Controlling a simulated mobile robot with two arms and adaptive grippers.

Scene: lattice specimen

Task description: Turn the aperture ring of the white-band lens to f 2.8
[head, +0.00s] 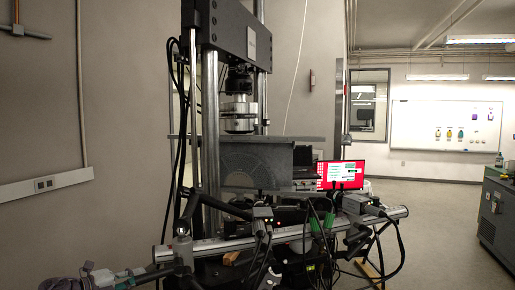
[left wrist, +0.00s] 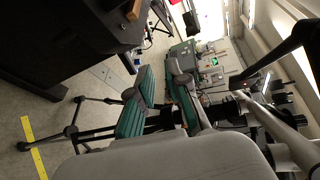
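No lens with a white band and no aperture ring can be made out in either view. A tall dark load frame (head: 226,26) stands at the centre of the head view. A bright metal cylinder (head: 239,115) hangs in it above a grey plate.
A metal rail (head: 290,232) with clamps and loose cables crosses in front of the frame. A red-edged monitor (head: 342,174) stands behind it. A grey cabinet (head: 500,219) is at right, with open floor (head: 440,205) before it.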

